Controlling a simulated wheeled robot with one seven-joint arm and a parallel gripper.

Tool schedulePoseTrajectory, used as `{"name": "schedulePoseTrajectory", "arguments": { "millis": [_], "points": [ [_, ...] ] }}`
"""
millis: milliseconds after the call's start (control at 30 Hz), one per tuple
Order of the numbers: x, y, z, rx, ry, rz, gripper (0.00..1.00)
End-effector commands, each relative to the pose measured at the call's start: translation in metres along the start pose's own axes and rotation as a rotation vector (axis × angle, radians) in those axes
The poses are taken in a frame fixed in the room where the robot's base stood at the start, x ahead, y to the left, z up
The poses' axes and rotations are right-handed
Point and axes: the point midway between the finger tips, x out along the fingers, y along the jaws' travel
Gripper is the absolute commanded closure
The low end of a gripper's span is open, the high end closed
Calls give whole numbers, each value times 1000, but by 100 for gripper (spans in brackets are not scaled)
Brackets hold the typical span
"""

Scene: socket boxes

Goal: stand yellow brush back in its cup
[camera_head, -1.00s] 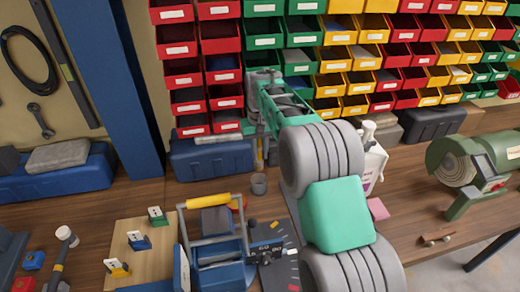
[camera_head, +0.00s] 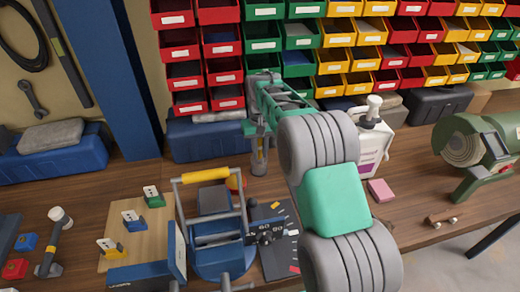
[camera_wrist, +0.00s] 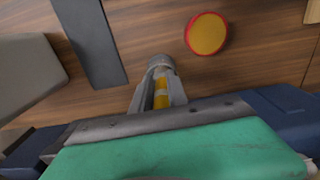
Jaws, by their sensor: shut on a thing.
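My gripper (camera_head: 259,140) points down near the back of the bench, beside the blue case. It is shut on the yellow brush (camera_wrist: 160,94), which shows as a yellow strip between the fingers. The small grey cup (camera_head: 259,167) stands on the wooden bench directly under the gripper. In the wrist view the cup (camera_wrist: 162,62) lies at the far end of the fingers, in line with the brush. The brush's lower end is hidden at the cup; I cannot tell how deep it sits. My fingers hide most of the brush.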

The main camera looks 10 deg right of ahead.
Motion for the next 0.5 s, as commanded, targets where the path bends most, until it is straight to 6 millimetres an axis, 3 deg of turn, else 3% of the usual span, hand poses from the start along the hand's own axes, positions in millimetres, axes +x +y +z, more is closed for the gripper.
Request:
{"name": "schedulePoseTrajectory", "arguments": {
  "millis": [167, 200, 500],
  "points": [
    [0, 0, 0, 0, 0, 0, 100],
    [0, 0, 0, 0, 0, 0, 78],
    [0, 0, 0, 0, 0, 0, 55]
  ]
}}
